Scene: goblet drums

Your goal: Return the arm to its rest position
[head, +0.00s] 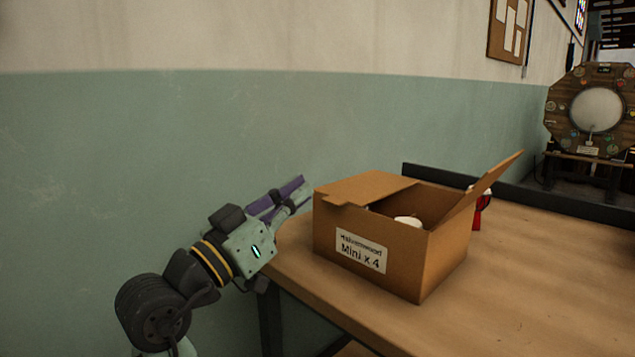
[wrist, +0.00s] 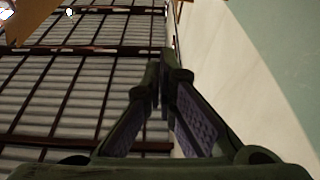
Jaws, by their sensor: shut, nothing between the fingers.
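My arm reaches up from the lower left in the head view. The fingers point up toward the far wall and ceiling slats in that view.
An open cardboard box (head: 368,258) labelled "Mini x 4" stands on the wooden table (head: 500,290), with a white item (head: 408,221) inside. A red object (head: 482,210) stands behind it. A green-and-white wall (head: 180,130) runs behind my arm. The table's right front is clear.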

